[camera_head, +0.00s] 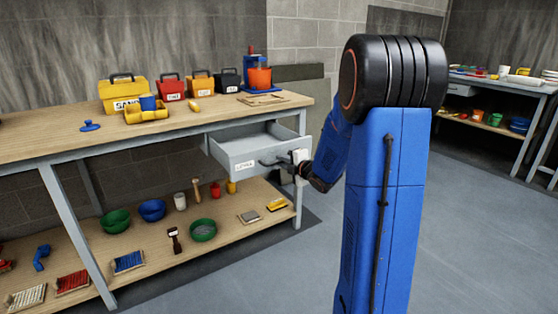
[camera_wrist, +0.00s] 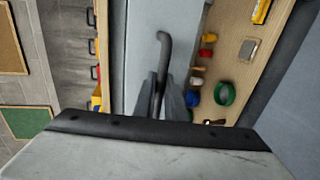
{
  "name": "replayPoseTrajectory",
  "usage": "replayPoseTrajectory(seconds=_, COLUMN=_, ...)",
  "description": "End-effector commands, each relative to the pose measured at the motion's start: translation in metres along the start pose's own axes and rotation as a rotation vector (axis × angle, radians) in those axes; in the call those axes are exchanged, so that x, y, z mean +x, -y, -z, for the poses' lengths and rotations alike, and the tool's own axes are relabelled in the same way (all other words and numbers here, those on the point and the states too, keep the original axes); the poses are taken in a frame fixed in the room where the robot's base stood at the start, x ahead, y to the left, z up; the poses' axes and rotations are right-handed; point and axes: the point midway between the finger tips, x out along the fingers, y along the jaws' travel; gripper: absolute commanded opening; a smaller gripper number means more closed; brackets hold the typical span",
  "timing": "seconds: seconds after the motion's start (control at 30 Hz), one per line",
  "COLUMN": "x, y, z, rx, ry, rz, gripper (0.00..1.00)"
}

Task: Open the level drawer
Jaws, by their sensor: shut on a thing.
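The level drawer (camera_head: 250,146) is a grey metal drawer under the wooden worktop. It stands pulled out from the bench, and its inside shows empty where I can see it. A small white label is on its front. A dark bar handle (camera_wrist: 161,72) sticks out from the drawer front. My gripper (camera_wrist: 163,100) is shut on this handle, with one finger on each side of it. In the head view my gripper (camera_head: 292,164) is at the right part of the drawer front, and my arm hides some of what is behind it.
The worktop (camera_head: 50,135) holds several toolboxes, a yellow tray and a blue lid. The lower shelf (camera_head: 150,235) carries bowls, brushes and small jars. A bench leg (camera_head: 298,205) stands close below my gripper. Grey floor (camera_head: 480,220) is clear at the right.

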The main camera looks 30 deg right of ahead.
Motion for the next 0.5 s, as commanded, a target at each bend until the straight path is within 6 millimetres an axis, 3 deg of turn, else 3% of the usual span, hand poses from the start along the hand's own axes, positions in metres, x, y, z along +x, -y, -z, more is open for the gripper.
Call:
replayPoseTrajectory(seconds=0.43, x=-0.0038, y=0.0017, z=0.0002, rx=0.0, ry=0.0, rz=0.002, gripper=0.0)
replayPoseTrajectory(seconds=0.47, x=-0.0038, y=0.0017, z=0.0002, rx=0.0, ry=0.0, rz=0.002, gripper=0.18)
replayPoseTrajectory(seconds=0.5, x=-0.0038, y=0.0016, z=0.0001, rx=0.0, ry=0.0, rz=0.002, gripper=0.27)
